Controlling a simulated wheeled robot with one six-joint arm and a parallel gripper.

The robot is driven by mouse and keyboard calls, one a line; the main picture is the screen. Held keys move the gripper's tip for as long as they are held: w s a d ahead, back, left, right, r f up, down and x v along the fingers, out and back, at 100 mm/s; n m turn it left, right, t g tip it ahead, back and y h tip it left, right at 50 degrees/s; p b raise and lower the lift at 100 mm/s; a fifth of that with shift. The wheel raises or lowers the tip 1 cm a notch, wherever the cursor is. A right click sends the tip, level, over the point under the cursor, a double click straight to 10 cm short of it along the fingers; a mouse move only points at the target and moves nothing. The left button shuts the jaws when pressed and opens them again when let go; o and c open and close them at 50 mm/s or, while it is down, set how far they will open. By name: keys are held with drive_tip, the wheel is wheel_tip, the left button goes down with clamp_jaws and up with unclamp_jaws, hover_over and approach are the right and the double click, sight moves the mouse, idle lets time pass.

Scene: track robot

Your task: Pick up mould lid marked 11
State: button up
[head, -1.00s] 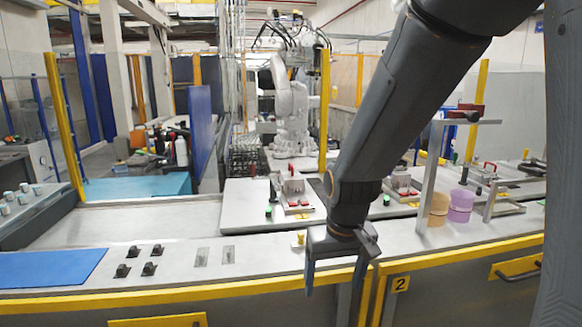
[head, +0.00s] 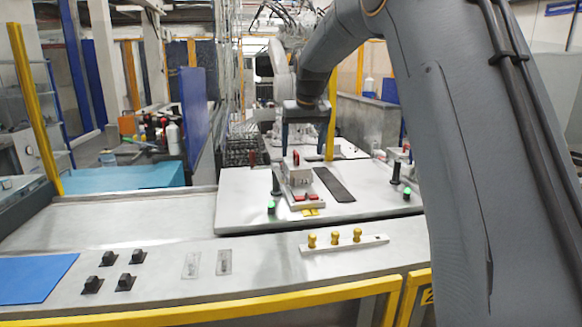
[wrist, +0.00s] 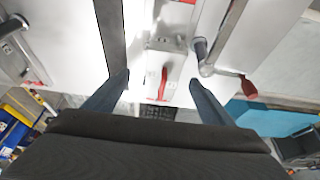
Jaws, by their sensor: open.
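A grey mould block (head: 297,174) with a red upright handle (head: 295,158) stands on the white worktop. Its marking is too small to read, so I cannot tell whether it is the lid marked 11. My gripper (head: 304,146) is open and empty, fingers pointing down, above the block and close to its handle. In the wrist view the grey block (wrist: 160,64) and its red handle (wrist: 164,82) show between the two fingers of my gripper (wrist: 159,80), touching neither as far as I can see.
Black clamp posts flank the block, one at left (head: 276,182) and one at right (head: 396,172). A dark strip (head: 334,185) lies beside it. A rail with yellow knobs (head: 345,243) and several black switches (head: 115,271) are on the front bench.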

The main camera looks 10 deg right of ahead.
sight(296, 163)
drive_tip(key=shift+w+d+r, duration=0.1)
drive_tip(key=shift+w+r, duration=0.2)
drive_tip(key=shift+w, duration=0.9)
drive_tip(key=shift+a+p+x, duration=0.25)
drive_tip(key=shift+p+x, duration=0.1)
drive_tip(key=shift+x, duration=0.85)
drive_tip(key=shift+a+p+x, duration=0.2)
drive_tip(key=shift+p+x, duration=0.85)
drive_tip(key=shift+x, duration=1.45)
drive_tip(key=shift+s, duration=0.1)
drive_tip(key=c, duration=1.4)
drive_tip(key=shift+r, duration=0.1)
drive_tip(key=shift+c, duration=0.7)
